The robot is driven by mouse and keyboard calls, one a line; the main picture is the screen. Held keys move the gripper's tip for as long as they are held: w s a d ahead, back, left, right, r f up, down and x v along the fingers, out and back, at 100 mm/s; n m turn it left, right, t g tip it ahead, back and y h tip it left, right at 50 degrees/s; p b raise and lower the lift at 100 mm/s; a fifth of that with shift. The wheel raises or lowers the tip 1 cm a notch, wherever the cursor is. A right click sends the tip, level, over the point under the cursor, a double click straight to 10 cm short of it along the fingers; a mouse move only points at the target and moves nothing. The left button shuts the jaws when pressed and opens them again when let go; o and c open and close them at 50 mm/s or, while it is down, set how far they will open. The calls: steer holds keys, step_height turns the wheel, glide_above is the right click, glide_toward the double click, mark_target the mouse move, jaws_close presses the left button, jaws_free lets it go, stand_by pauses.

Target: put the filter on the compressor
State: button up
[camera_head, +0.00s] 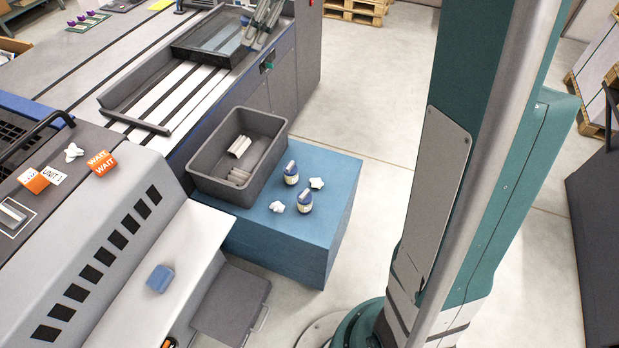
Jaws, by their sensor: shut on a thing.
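My gripper (256,40) shows at the top edge, grey and angled down, with its tips at the right rim of a dark shallow tray (187,52) on the press. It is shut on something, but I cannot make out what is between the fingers. I cannot identify a compressor. Grey ribbed pieces (239,147) lie in a dark grey bin (213,149); whether one is the filter is unclear.
The bin stands on a blue block (310,240) beside two blue-lidded jars (291,173) and crumpled white pieces (317,183). A blue block-like item (160,279) lies on a pale ledge. Orange WAIT cards (101,162) lie on the machine. Floor behind the blue block is clear.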

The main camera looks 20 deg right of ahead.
steer(key=s+d+b, duration=0.2)
steer(key=s+d, duration=0.1)
steer(key=d, duration=0.7)
glide_above(296, 157)
steer(key=s+a, duration=0.1)
steer(key=s, duration=0.3)
step_height(296, 157, down, 43)
steer(key=shift+w+a+f, duration=0.15)
steer(key=shift+w+f, duration=0.05)
steer(key=shift+f, duration=0.7)
steer(key=shift+f, duration=0.1)
steer(key=shift+f+b, duration=0.65)
steer(key=shift+f, duration=2.4)
steer(key=shift+f+b, duration=0.5)
steer(key=shift+f, duration=1.35)
steer(key=shift+f, duration=0.2)
steer(key=o, duration=0.9)
